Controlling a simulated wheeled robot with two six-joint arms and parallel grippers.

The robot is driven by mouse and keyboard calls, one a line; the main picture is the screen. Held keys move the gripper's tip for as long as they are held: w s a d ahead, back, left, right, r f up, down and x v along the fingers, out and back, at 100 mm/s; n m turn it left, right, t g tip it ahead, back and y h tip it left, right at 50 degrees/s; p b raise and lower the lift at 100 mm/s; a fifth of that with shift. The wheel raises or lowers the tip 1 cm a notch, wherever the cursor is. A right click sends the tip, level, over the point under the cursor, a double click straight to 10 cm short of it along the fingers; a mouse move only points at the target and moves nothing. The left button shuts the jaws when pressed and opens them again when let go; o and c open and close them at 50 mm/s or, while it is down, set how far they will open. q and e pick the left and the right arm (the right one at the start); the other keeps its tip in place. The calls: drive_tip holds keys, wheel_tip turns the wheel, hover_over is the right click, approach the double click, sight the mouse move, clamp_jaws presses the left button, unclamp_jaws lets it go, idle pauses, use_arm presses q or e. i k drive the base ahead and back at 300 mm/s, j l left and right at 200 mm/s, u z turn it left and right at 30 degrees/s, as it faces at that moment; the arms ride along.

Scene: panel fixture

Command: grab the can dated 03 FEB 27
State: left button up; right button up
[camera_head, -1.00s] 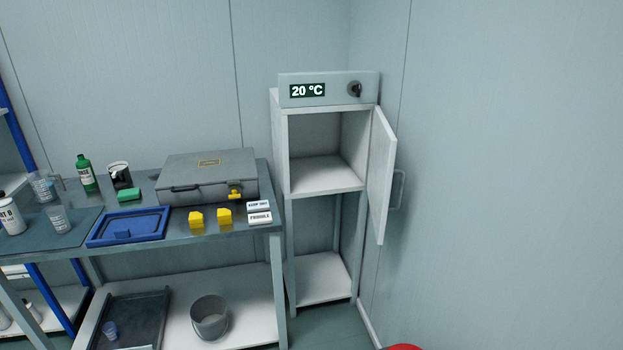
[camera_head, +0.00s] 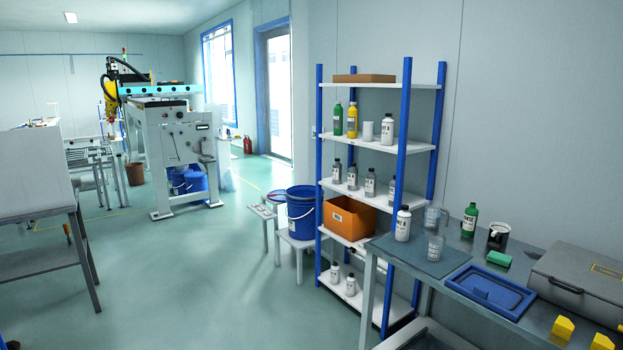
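No can with a readable date 03 FEB 27 shows in the head view. Several white and grey labelled containers stand on the shelf rack (camera_head: 375,201), among them a white cylinder (camera_head: 367,131) on an upper shelf and grey bottles (camera_head: 370,182) on the shelf below. A white labelled bottle (camera_head: 403,224) stands on the bench. Their small print is too small to read.
The workbench (camera_head: 470,300) at right holds beakers, a green bottle (camera_head: 469,219), a blue tray (camera_head: 490,286) and a grey case (camera_head: 580,282). A blue bucket (camera_head: 300,213) stands left of the rack. A large machine (camera_head: 172,150) is farther back. The floor (camera_head: 210,270) between is clear.

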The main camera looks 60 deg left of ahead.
sight(353, 171)
drive_tip(key=u, duration=1.6)
drive_tip(key=i+z, duration=0.1)
drive_tip(key=z, duration=0.5)
drive_tip(key=i+j+z, duration=0.5)
drive_tip(key=j, duration=0.2)
drive_tip(key=i+j+z, duration=0.5)
drive_tip(key=j, duration=0.4)
